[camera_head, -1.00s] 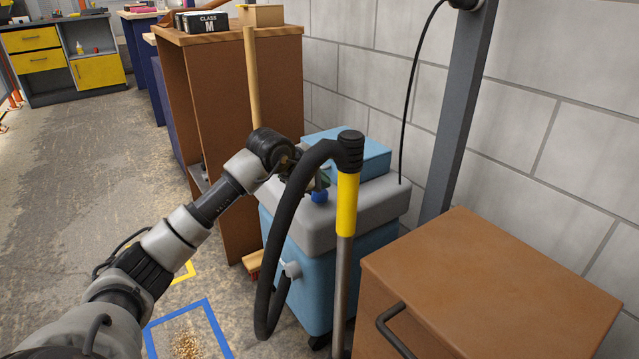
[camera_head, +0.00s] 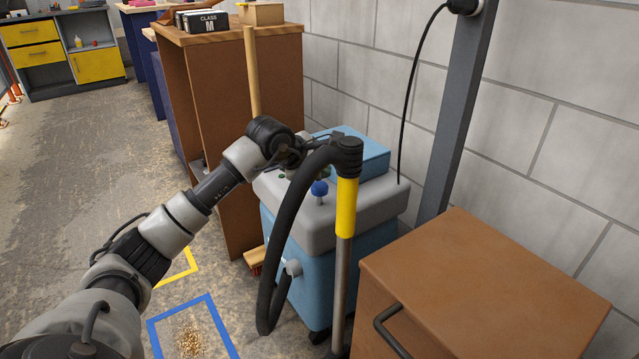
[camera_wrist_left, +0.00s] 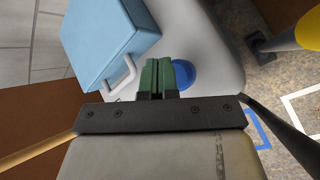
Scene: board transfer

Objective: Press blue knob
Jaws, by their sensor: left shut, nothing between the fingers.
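The blue knob (camera_head: 319,188) stands on a short stem on the grey lid of the blue vacuum machine (camera_head: 370,248). My left gripper (camera_head: 290,173) is over the lid, just left of the knob in the head view and partly hidden by the black hose. In the left wrist view its green fingertips (camera_wrist_left: 157,72) are together and empty. There the knob (camera_wrist_left: 184,74) shows right beside the fingers, partly covered by them. I cannot tell the exact height of the tips above the lid. My right gripper is not in view.
The black hose (camera_head: 282,240) and its yellow-handled wand (camera_head: 346,208) stand in front of the machine. A light blue box (camera_head: 362,160) sits on the lid. A brown cabinet (camera_head: 490,280) is at the right, and a wooden cabinet (camera_head: 225,110) stands behind the arm.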

